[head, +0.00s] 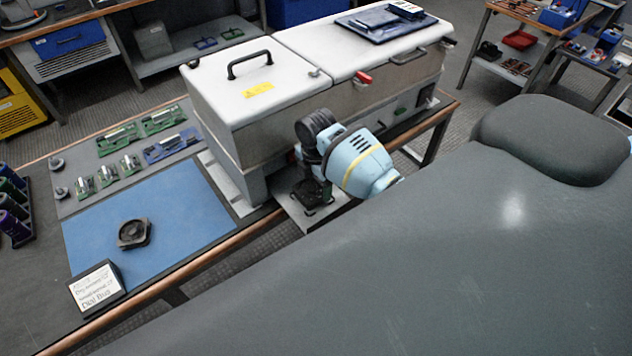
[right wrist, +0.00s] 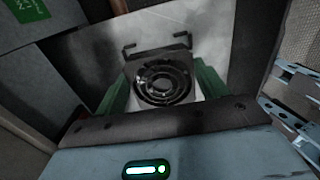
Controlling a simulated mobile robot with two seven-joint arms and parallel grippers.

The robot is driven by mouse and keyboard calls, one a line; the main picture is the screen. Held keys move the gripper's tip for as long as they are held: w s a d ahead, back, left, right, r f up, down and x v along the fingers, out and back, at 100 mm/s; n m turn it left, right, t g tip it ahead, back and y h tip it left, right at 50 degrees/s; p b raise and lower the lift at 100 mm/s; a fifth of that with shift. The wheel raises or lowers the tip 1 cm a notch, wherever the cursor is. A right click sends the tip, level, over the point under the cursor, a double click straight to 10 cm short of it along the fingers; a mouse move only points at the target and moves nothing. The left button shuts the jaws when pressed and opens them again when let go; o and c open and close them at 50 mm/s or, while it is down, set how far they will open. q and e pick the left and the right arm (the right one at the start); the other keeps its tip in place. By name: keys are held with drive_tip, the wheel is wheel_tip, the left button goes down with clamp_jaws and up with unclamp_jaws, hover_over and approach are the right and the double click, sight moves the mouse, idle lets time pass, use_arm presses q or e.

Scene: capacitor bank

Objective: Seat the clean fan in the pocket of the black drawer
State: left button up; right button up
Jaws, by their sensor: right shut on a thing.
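My right gripper (right wrist: 162,86) is shut on a fan (right wrist: 160,84) with a round, ringed face. The fan sits between its two green fingers in the right wrist view. Below it is a pale flat surface with thin dark brackets (right wrist: 183,38) near the fan; I cannot tell whether the fan touches it. In the head view my right wrist reaches down over a pulled-out drawer or tray (head: 289,186) at the front of the white cabinet. The fan and fingertips are mostly hidden there. A second dark fan (head: 133,234) lies on the blue mat (head: 190,205). My left gripper is out of view.
The white cabinet (head: 225,90) has closed lids, a black handle (head: 249,64) and a red latch (head: 364,77). Green boards (head: 118,139) lie on the bench left of it. A sign (head: 96,288) stands at the mat's front corner. Much of the mat is clear.

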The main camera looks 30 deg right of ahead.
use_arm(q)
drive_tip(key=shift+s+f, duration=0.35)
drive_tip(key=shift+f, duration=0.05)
use_arm(e)
drive_tip(key=shift+f, duration=0.75)
idle(0.5)
drive_tip(key=o, duration=1.1)
wheel_tip(320, 180, up, 8)
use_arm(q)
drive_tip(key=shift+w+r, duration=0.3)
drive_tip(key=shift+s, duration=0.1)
use_arm(e)
drive_tip(key=shift+s+f, duration=0.1)
